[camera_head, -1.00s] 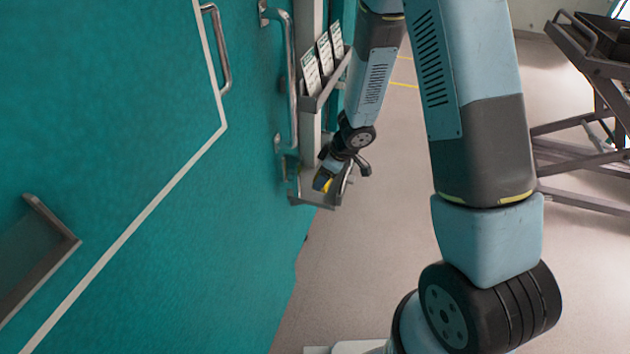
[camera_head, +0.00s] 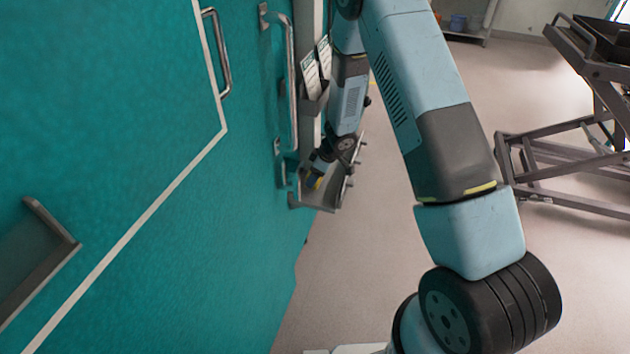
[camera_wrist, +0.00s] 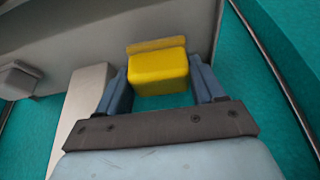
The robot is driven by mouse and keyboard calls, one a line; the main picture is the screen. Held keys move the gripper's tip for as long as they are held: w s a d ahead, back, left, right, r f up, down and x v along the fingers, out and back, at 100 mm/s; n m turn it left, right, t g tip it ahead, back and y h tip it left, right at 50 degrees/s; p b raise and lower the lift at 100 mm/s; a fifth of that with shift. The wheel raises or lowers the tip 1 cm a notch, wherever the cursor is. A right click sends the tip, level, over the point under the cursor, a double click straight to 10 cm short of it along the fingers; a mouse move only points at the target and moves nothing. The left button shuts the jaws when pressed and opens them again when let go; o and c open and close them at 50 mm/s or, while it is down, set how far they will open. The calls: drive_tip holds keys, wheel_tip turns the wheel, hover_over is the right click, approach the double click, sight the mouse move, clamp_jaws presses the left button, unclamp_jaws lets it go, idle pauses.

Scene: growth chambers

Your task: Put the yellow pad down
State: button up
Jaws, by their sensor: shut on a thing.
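The yellow pad (camera_wrist: 158,72) is a small block held between the two blue fingers of my gripper (camera_wrist: 160,88) in the wrist view. A thin yellow strip shows just beyond its far edge, against a grey surface. I cannot tell whether the pad touches the shelf.
Metal handles (camera_head: 290,80) stand out from the teal wall (camera_head: 120,120) beside my arm. A rack with white labelled cards (camera_head: 311,75) is above the shelf. A grey metal trolley (camera_head: 570,150) stands at the right. The floor between is clear.

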drive_tip(key=shift+f, duration=1.35)
drive_tip(key=shift+f, duration=0.15)
drive_tip(key=o, duration=0.9)
